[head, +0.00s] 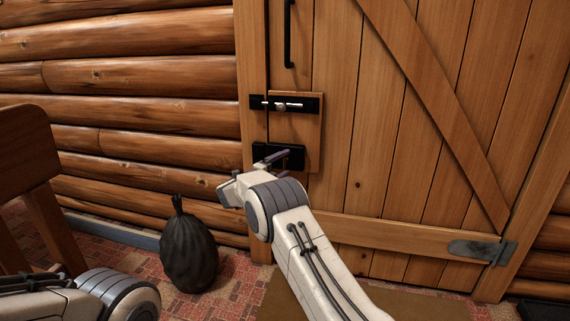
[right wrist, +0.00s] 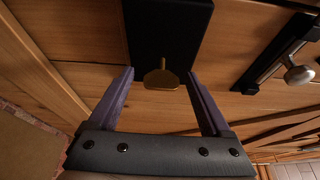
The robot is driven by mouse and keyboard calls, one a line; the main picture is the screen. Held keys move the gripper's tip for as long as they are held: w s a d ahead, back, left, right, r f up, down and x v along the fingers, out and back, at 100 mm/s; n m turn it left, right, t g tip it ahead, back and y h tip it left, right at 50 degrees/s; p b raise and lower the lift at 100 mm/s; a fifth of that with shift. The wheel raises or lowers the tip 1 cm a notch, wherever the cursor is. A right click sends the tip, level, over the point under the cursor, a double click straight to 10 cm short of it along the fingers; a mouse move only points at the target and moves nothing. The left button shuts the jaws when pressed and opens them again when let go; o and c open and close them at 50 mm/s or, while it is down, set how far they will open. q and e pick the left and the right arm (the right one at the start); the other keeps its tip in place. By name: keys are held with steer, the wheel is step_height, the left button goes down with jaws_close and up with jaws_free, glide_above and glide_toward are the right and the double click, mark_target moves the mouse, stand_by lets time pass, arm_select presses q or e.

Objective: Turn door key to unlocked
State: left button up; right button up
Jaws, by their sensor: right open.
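The brass door key (right wrist: 162,77) sticks out of the black lock box (right wrist: 166,28) in the right wrist view. Its flat bow lies across the picture, between the open fingers of my right gripper (right wrist: 159,74), with gaps on both sides. In the head view my right gripper (head: 270,163) is at the black lock box (head: 292,153) on the left edge of the wooden door (head: 385,150). The key is hidden there behind the gripper. My left gripper is out of view; only part of that arm shows at the bottom left.
A black slide bolt with a round metal knob (head: 281,107) is just above the lock box. A long black handle (head: 288,35) is higher up. A dark tied sack (head: 188,250) stands on the floor by the log wall, and a wooden chair (head: 28,150) is at the left.

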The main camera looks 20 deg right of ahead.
steer(key=p+v, duration=0.3)
steer(key=v, duration=0.6)
steer(key=shift+s+a+p, duration=0.15)
steer(key=shift+a+p, duration=0.05)
steer(key=shift+p, duration=0.15)
steer(key=shift+r, duration=0.1)
